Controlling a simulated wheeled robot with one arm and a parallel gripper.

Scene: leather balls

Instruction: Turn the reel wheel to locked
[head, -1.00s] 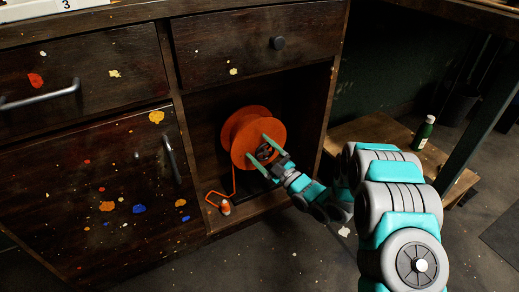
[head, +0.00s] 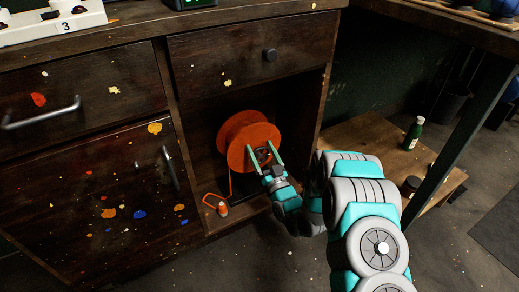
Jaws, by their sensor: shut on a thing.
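The orange reel wheel (head: 240,133) stands upright in the open cabinet compartment, its round face turned toward me. My gripper (head: 262,155) is at the hub of the reel, its two green fingers on either side of a dark hub piece. It is shut on the reel's hub part, which the fingers and wrist partly hide. An orange cord hangs from the reel to an orange-and-white end piece (head: 221,208) on the compartment floor. Any lock marking on the reel cannot be made out.
The compartment sits under a drawer with a dark knob (head: 269,55). A paint-spattered cabinet door (head: 95,200) is on the left. A low wooden shelf (head: 375,140) with a green bottle (head: 413,133) is on the right. The floor in front is clear.

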